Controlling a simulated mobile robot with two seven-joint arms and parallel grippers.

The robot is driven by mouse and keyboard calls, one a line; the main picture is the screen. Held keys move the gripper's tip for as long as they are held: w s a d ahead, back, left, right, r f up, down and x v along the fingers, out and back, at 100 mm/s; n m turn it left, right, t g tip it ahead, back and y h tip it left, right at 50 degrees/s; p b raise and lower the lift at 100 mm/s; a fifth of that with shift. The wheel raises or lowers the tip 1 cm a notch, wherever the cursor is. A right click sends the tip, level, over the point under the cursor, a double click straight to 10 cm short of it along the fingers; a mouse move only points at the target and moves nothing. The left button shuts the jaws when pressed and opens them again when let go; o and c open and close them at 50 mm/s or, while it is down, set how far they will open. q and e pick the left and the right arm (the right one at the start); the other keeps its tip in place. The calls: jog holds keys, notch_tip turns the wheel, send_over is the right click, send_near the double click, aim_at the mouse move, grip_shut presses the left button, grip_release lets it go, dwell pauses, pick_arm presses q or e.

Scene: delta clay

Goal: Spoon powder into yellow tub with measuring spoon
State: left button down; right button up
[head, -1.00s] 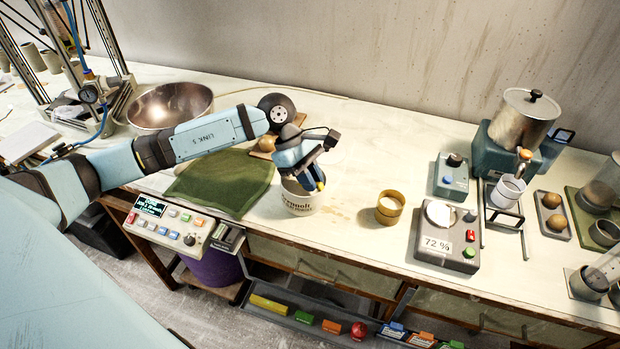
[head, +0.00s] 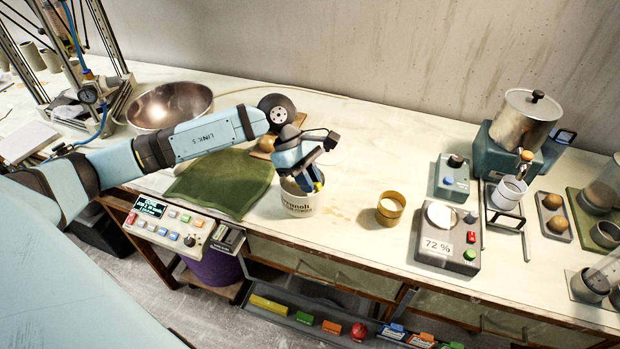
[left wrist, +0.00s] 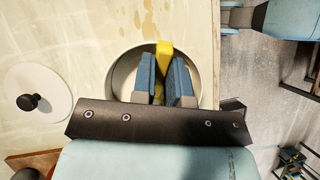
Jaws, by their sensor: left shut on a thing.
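My left gripper (head: 313,184) points down into the mouth of a white lettered tub (head: 298,206). It is shut on a yellow thing, seemingly the measuring spoon (left wrist: 164,58), whose yellow end shows between the blue fingers in the left wrist view. The spoon's lower part and the tub's contents are hidden. The wrist view shows the fingers inside the tub's round rim (left wrist: 118,75). The yellow tub (head: 389,215) stands upright to the right, apart from the gripper, with something pale inside. My right gripper is not in view.
A white lid with a black knob (left wrist: 38,92) lies beside the white tub. A scale-like box reading 72 % (head: 440,255) stands right of the yellow tub. A green cloth (head: 220,182) lies to the left. The bench between both tubs is clear.

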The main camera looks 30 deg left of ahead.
pick_arm(q)
jog(key=shift+w+r, duration=0.1)
jog(key=shift+r, duration=0.4)
jog(key=shift+r+p, duration=1.3)
jog(key=shift+r, duration=2.1)
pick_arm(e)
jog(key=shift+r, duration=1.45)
